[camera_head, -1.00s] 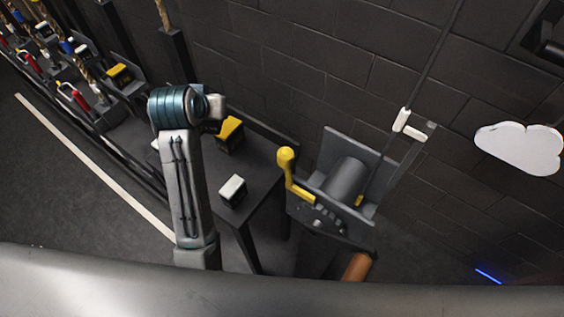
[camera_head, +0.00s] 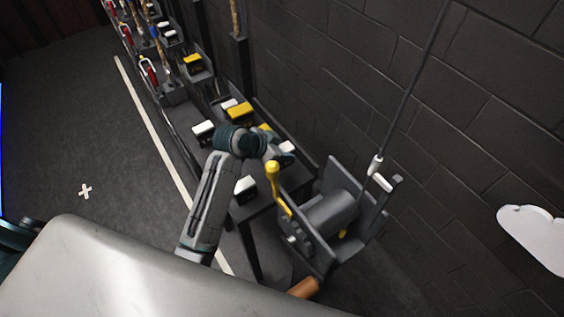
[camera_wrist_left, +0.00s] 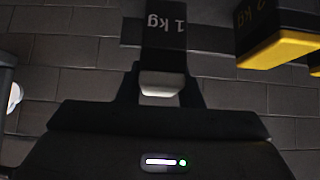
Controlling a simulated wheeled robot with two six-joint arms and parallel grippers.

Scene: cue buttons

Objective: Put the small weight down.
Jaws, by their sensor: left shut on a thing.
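My left gripper (camera_head: 285,153) is over the dark bench beside the winch, its fingers partly hidden by the wrist in the head view. In the left wrist view my left gripper (camera_wrist_left: 163,80) is shut on a small dark weight (camera_wrist_left: 164,35) marked "1 kg", with a white end between the fingers. A white patch shows at the gripper in the head view, probably this weight. Whether the weight touches the bench cannot be told. A dark weight with a yellow end (camera_wrist_left: 283,45), apparently marked "2 kg", hangs in the picture to the right. My right gripper is not in view.
A winch with a grey drum (camera_head: 331,213) and yellow crank (camera_head: 274,180) stands right of the arm. A white-topped block (camera_head: 246,187) sits near the bench's front end. Yellow-topped (camera_head: 240,113) and white-topped (camera_head: 203,132) blocks stand farther back. A brick wall bounds the right.

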